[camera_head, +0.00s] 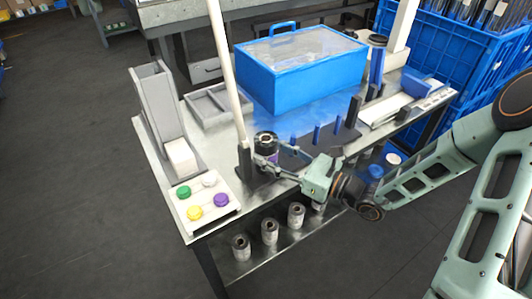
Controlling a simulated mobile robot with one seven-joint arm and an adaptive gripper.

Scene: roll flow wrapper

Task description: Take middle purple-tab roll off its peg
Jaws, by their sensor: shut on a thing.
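A dark roll (266,139) with a bit of purple low on its side stands at the left part of a dark peg board (287,168) on the bench. My gripper (265,158) reaches in from the right, low over the board, and is shut on this roll. The roll looks upright; I cannot tell whether a peg is still inside it. Several short blue pegs (317,134) stand bare to its right. The gripper's fingers hide the roll's lower part.
A white post (226,70) rises just left of the roll. A panel of coloured buttons (206,204) lies at the front left, near a grey chute (158,105). A blue box (303,70) stands behind. Several rolls (270,232) stand on the lower shelf.

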